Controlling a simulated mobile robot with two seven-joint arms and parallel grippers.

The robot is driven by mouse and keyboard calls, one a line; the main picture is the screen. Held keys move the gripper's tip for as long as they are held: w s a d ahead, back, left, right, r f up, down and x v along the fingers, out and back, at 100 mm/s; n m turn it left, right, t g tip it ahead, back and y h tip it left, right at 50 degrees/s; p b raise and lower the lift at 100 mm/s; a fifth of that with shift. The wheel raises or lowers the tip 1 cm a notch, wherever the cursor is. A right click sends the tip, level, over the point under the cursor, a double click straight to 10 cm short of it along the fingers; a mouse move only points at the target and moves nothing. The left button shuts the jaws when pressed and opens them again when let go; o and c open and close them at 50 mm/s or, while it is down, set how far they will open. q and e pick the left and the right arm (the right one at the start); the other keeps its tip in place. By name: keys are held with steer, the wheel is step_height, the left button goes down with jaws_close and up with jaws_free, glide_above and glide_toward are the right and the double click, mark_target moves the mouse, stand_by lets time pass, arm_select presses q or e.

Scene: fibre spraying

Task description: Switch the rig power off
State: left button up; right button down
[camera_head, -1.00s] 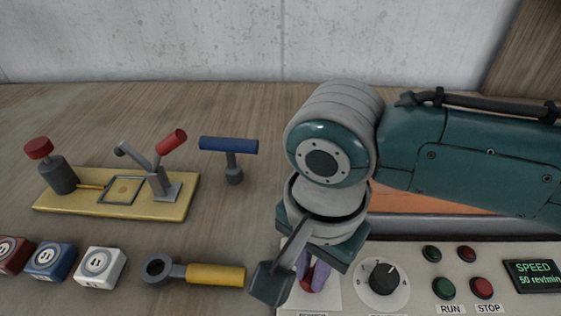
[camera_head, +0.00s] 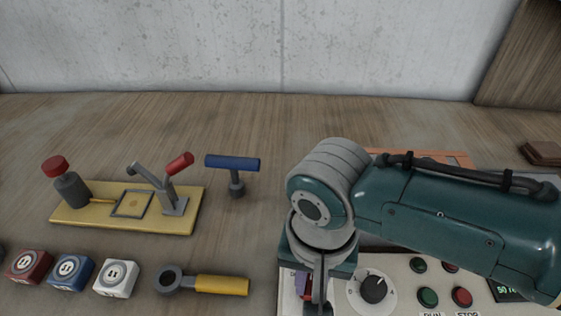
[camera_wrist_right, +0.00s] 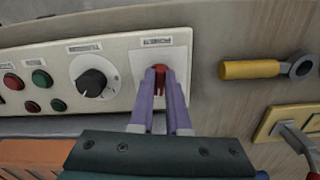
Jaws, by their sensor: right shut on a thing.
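The rig's control panel (camera_wrist_right: 122,100) carries a white plate with the red power switch (camera_wrist_right: 160,69), best seen in the right wrist view. My right gripper (camera_wrist_right: 160,80) has its purple fingers shut on the red switch, one finger on either side. In the head view the right gripper (camera_head: 303,284) points down at the panel's left end, and its wrist hides most of the switch. Whether the switch is up or down cannot be told. My left gripper is not in view.
A black speed knob (camera_head: 373,288) and several red and green buttons (camera_head: 428,296) sit just right of the switch. A yellow-handled ring tool (camera_head: 222,285), a blue T-handle (camera_head: 232,163) and a yellow lever board (camera_head: 100,214) lie to the left.

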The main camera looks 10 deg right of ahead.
mark_target(312, 289)
steer(key=n+p, duration=0.1)
steer(key=n, duration=0.3)
steer(key=shift+d+n, duration=0.15)
steer(key=shift+n, duration=0.15)
steer(key=n, duration=0.4)
steer(key=shift+d+p, duration=0.1)
steer(key=shift+p, duration=0.2)
steer(key=shift+n, duration=0.3)
steer(key=c, duration=0.9)
jaws_free()
step_height(312, 289, up, 10)
steer(key=p, duration=0.3)
steer(key=shift+p, duration=0.35)
steer(key=shift+s, duration=0.1)
